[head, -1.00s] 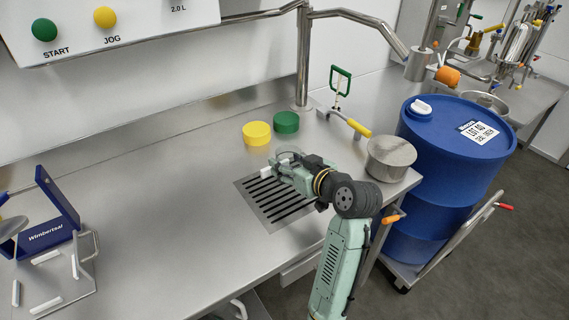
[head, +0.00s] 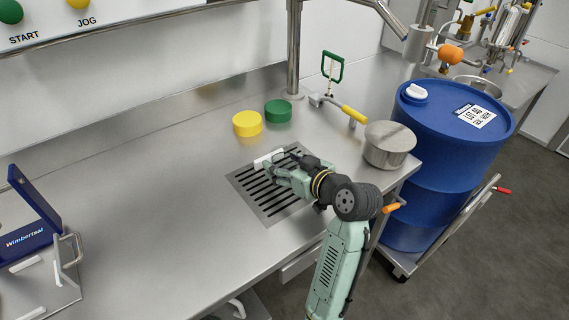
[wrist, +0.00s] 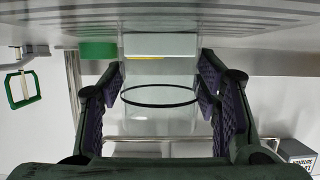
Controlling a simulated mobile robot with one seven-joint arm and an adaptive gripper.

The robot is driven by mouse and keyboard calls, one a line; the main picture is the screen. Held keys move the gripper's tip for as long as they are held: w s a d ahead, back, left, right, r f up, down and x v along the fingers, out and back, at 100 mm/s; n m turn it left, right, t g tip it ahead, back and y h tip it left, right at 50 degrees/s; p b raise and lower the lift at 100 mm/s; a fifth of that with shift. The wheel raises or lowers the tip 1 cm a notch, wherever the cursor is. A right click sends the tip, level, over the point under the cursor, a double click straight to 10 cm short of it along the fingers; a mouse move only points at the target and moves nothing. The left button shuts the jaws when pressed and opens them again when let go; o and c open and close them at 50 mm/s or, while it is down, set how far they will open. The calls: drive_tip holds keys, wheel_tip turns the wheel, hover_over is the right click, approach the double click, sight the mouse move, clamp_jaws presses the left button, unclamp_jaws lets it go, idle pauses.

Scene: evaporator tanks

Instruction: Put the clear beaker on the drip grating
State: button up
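The clear beaker (wrist: 160,115), with a dark ring around it, sits between the two padded fingers of my gripper (wrist: 162,100) in the wrist view. The pads meet its sides, so my gripper looks shut on it. In the head view my gripper (head: 280,165) is over the far part of the slotted drip grating (head: 243,185). The beaker is hard to make out there. A white block (wrist: 160,44) shows at the fingertips, and in the head view as a white bar (head: 268,158). Whether the beaker touches the grating cannot be told.
A steel pot (head: 389,146) stands to the right, near a yellow-handled tool (head: 353,115). A blue drum (head: 450,150) stands beyond the bench edge. A blue case (head: 32,225) is at left. Bench left of the grating is clear.

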drive_tip(key=shift+o, duration=1.2)
drive_tip(key=shift+r, duration=0.3)
drive_tip(key=shift+s+d, duration=0.25)
drive_tip(key=shift+s, duration=0.05)
drive_tip(key=b+v, duration=0.1)
drive_tip(key=v, duration=1)
drive_tip(key=shift+r, duration=0.1)
